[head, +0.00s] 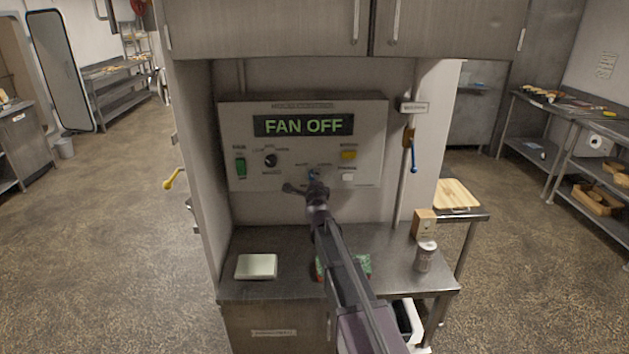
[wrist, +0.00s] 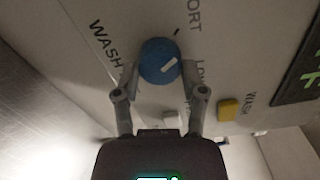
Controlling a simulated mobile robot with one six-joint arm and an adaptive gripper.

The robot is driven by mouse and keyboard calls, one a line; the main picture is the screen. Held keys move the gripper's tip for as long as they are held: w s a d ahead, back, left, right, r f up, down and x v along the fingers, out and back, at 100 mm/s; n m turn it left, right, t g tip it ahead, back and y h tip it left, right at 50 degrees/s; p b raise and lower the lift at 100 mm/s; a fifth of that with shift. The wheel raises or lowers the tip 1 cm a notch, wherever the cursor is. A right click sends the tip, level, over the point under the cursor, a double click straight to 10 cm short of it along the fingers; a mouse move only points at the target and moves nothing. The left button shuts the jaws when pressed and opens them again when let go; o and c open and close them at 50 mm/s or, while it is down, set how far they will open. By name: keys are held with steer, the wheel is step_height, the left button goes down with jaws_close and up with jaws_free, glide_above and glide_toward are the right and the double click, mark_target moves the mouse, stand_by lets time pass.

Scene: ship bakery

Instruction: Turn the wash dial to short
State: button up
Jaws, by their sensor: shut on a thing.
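The wash dial is a round blue knob (wrist: 157,53) on the pale control panel (head: 225,135). In the wrist view it sits between the two fingers of my gripper (wrist: 160,72), which is shut on its sides. A white pointer mark on the knob slants towards the upper right. A label ending in "ORT" (wrist: 193,14) is above right, with a short black tick near it. A label starting "LO" is at right, partly hidden by a finger. In the head view the dial (head: 312,174) shows just above my gripper (head: 305,187).
The panel display (head: 304,125) reads "FAN OFF". A green switch (head: 240,166), black dial (head: 270,159), yellow button (head: 348,154) and white button (head: 347,177) surround the wash dial. A pale flat box (head: 256,266) and a can (head: 425,257) stand on the metal counter below. Cabinets hang above.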

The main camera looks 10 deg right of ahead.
steer(key=shift+w+n, duration=0.2)
steer(key=shift+n, duration=1)
steer(key=o, duration=1.2)
steer(key=shift+c, duration=0.2)
steer(key=shift+s, duration=0.2)
steer(key=s+a, duration=0.1)
steer(key=s, duration=1)
steer(key=shift+s, duration=0.4)
steer(key=shift+a, duration=0.15)
